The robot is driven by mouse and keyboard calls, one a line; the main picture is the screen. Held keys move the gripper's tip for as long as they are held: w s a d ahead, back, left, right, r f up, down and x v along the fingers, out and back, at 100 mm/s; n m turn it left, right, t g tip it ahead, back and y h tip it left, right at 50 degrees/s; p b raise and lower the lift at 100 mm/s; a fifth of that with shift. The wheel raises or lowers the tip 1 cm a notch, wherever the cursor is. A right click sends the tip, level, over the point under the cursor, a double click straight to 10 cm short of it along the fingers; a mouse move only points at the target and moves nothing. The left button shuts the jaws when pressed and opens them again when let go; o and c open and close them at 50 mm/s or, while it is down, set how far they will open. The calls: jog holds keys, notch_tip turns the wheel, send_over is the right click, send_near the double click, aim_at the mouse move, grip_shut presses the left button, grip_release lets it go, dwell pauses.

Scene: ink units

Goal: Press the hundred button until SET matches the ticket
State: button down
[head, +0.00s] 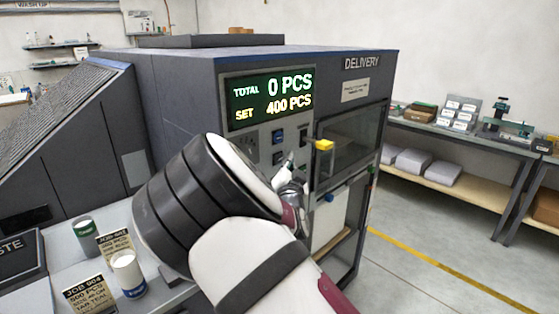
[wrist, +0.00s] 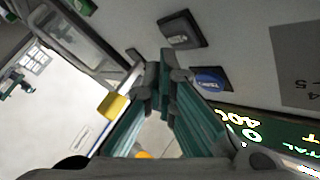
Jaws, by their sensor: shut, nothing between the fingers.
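The display (head: 270,98) on the grey machine reads TOTAL 0 PCS and SET 400 PCS. Below it a blue button (head: 278,136) and a dark button (head: 279,157) show; in the wrist view they are the blue button (wrist: 209,80) and the dark button (wrist: 182,30). Their labels are too small to read surely. The front ticket (head: 88,294) appears to read JOB 904, 500 PCS; a second ticket (head: 116,243) stands behind it. My gripper (head: 291,160) is shut and empty near the panel; in the wrist view its fingertips (wrist: 165,62) appear beside the buttons. Contact cannot be told.
A yellow knob (head: 325,145) sticks out right of the panel, close to my gripper. The glazed delivery door (head: 352,140) is beyond it. Two cans, one green-labelled (head: 84,231) and one white (head: 127,270), stand near the tickets. Clear floor lies at right.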

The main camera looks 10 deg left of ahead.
jog(key=shift+a, duration=0.1)
dwell(0.7)
jog(key=shift+w+a, duration=0.25)
jog(key=shift+w+a+b, duration=0.3)
jog(key=shift+w+a, duration=0.05)
jog(key=shift+a, duration=0.05)
dwell(1.0)
jog(key=shift+s+d, duration=0.1)
jog(key=shift+s+d+p, duration=0.5)
jog(key=shift+d+p, duration=0.05)
jog(key=shift+d, duration=0.05)
jog(key=s+d+p, duration=0.1)
jog(key=d, duration=0.1)
jog(key=s+d+p, duration=0.1)
jog(key=s+d, duration=0.1)
jog(key=shift+p, duration=0.3)
dwell(0.4)
dwell(0.4)
